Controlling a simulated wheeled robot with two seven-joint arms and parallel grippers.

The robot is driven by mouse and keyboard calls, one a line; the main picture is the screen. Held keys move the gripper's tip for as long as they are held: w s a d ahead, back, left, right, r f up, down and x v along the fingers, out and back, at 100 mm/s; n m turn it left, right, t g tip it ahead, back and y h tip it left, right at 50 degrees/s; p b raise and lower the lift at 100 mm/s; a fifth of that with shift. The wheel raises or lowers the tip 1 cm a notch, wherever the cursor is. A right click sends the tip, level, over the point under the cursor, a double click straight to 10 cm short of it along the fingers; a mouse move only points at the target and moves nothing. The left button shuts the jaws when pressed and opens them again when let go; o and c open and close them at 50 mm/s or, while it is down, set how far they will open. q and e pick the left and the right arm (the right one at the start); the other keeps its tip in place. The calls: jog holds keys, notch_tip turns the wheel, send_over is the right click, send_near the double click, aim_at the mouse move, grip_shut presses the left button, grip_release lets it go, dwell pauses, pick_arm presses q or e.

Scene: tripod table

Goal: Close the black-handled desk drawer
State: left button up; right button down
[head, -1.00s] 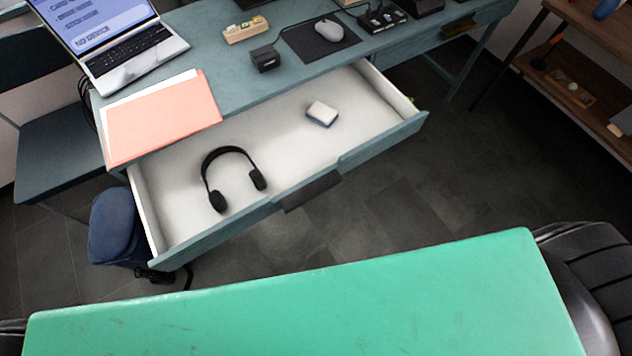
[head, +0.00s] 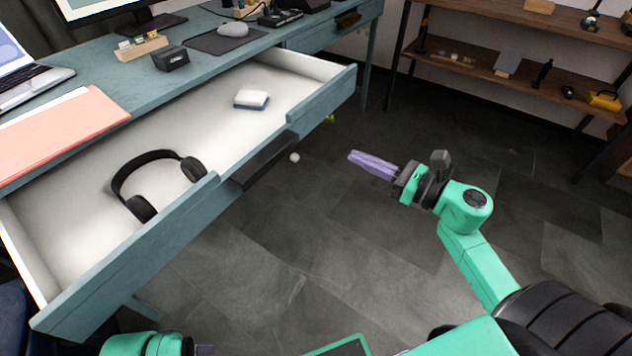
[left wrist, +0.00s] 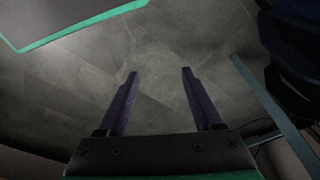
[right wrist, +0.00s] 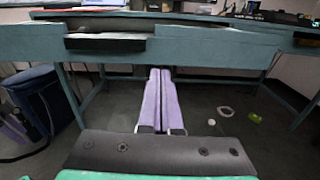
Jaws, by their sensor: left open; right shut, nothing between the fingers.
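The desk drawer (head: 85,275) is blue-grey with a white inside and is pulled well out. Its black handle (head: 265,160) sits mid-front; in the right wrist view the handle (right wrist: 105,42) shows at upper left. Black headphones (head: 155,180) and a white-and-blue sponge-like block (head: 251,99) lie inside. My right gripper (head: 352,157) is shut and empty, out in front of the drawer, right of the handle and apart from it. It also shows in the right wrist view (right wrist: 160,75). My left gripper (left wrist: 158,75) is open and empty over the floor; the head view shows only part of its arm at the bottom.
The desk top (head: 110,85) carries a laptop, a salmon folder (head: 60,130), a small black box and a mouse on a pad. A second drawer with a dark handle (head: 348,20) is at the desk's right. A wooden shelf (head: 480,68) stands at right. The floor between is mostly clear.

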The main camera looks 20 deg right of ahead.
aim_at(294, 129)
jog(key=shift+n, duration=0.4)
jog(key=p+x, duration=0.1)
jog(key=x, duration=1.2)
jog(key=shift+a+r, duration=0.15)
jog(key=shift+a, duration=0.05)
jog(key=shift+w+a, duration=0.35)
jog(key=shift+w, duration=0.05)
pick_arm(q)
jog(key=shift+w+f, duration=0.15)
jog(key=shift+f, duration=0.75)
jog(key=shift+w, duration=0.15)
pick_arm(e)
jog(key=shift+w, duration=0.1)
